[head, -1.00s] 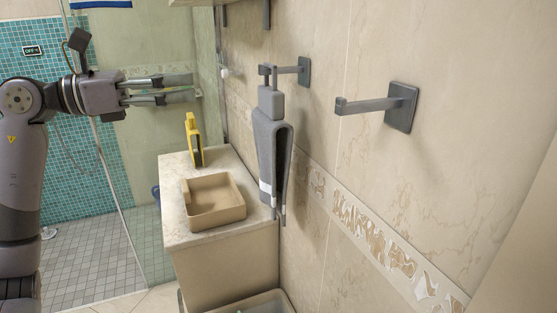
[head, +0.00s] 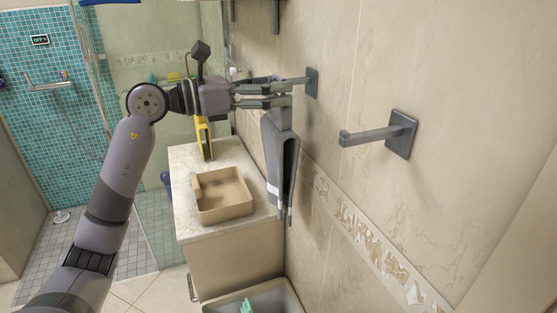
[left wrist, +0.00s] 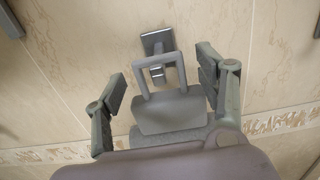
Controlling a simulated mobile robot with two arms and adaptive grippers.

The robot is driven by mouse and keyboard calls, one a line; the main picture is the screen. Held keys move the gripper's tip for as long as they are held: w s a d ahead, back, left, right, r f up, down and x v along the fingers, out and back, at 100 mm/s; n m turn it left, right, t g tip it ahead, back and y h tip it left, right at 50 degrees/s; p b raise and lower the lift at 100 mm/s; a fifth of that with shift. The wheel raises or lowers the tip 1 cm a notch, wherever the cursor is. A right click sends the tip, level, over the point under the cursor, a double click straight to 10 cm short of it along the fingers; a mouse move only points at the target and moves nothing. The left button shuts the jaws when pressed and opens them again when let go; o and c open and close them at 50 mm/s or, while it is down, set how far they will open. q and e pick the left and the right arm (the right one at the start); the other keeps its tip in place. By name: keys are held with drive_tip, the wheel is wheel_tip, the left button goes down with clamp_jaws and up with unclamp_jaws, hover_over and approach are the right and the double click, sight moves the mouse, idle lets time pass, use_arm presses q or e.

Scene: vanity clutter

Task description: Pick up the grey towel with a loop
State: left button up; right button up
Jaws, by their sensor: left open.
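The grey towel (head: 281,165) with a pale band hangs from a wall hook (head: 311,82) in the head view. Its loop (left wrist: 159,73) and the grey block below it (left wrist: 168,113) show in the left wrist view, with the loop at the hook (left wrist: 157,43). My left gripper (head: 290,95) is at the top of the towel and partly hides the loop in the head view. In the left wrist view its open fingers (left wrist: 167,85) stand on either side of the loop and block, with gaps on both sides. My right gripper is not in view.
A second, empty hook (head: 375,135) sticks out from the wall to the right. Below are a counter (head: 185,215) with a beige tray (head: 225,211) and a yellow object (head: 204,138). An open bin (head: 293,299) stands in front of the counter.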

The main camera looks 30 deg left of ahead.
use_arm(q)
drive_tip(key=shift+x, duration=0.9)
drive_tip(key=shift+s, duration=0.1)
drive_tip(key=shift+c, duration=0.2)
clamp_jaws()
